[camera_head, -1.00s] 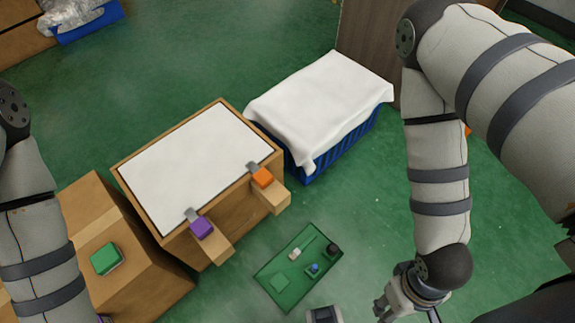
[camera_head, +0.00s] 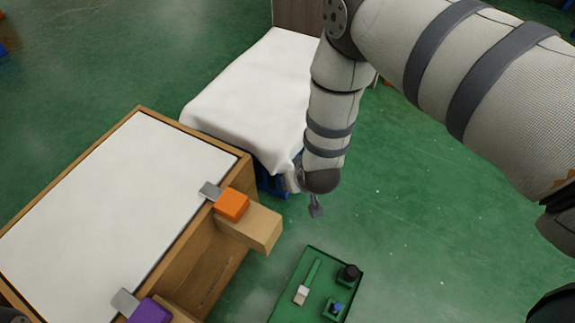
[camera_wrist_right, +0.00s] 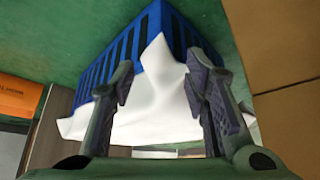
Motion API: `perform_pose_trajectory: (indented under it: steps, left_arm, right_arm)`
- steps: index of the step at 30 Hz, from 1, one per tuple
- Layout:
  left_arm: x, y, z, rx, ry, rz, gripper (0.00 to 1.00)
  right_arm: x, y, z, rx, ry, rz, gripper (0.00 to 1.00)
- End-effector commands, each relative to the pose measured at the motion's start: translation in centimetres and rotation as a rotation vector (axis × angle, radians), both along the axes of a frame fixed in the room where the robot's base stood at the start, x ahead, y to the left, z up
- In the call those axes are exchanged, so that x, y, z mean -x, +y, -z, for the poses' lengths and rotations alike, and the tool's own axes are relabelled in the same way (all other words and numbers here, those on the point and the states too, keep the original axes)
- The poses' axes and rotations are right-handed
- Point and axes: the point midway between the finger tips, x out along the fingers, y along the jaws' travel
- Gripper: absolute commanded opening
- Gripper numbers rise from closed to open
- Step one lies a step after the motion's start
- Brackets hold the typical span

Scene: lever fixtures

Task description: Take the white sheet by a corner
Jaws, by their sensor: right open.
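The white sheet (camera_head: 245,95) is draped over a blue crate (camera_head: 270,182), with a corner hanging down at the crate's near end. In the right wrist view the sheet (camera_wrist_right: 155,95) tapers to a corner against the slatted blue crate (camera_wrist_right: 160,22). My right gripper (camera_wrist_right: 160,78) is open, with one finger on each side of the hanging corner; I cannot tell whether either finger touches the cloth. In the head view my right wrist hides part of the corner, and only a fingertip of the gripper (camera_head: 315,207) shows. My left gripper is not in view.
A wooden box (camera_head: 205,275) with a flat white top stands left of the crate. An orange block (camera_head: 231,204) and a purple block (camera_head: 150,311) sit at its edge. A green tray (camera_head: 290,295) with small parts lies on the floor. Green floor at right is clear.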

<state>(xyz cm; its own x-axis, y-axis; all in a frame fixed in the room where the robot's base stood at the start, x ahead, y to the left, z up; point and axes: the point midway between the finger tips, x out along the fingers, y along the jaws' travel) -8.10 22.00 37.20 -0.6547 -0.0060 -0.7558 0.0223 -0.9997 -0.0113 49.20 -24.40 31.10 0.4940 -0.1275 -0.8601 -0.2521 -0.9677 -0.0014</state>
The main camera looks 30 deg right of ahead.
Motion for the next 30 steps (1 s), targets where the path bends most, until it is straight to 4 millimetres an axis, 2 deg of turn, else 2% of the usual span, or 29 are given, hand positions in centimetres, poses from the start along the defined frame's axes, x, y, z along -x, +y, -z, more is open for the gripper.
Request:
perform_pose_trajectory:
  steps: [5,13,16,19,26,30]
  left_arm:
    - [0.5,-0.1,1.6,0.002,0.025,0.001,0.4]
    - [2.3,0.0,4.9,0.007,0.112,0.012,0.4]
    - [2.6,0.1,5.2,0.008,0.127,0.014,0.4]
    - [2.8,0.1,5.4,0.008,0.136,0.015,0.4]
    - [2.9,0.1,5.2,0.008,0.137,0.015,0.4]
    - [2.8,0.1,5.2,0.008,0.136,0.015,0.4]
  right_arm:
    - [-0.7,-0.3,2.0,0.001,0.005,0.0,0.42]
    - [-3.0,-0.9,6.8,0.001,0.008,-0.001,0.42]
    - [-3.9,-1.1,7.8,0.002,0.007,-0.002,0.42]
    - [-4.4,-1.2,8.4,0.001,0.006,-0.001,0.42]
    - [-4.5,-1.3,8.2,0.001,0.003,-0.001,0.42]
    - [-4.5,-1.3,8.2,0.001,0.003,-0.001,0.28]
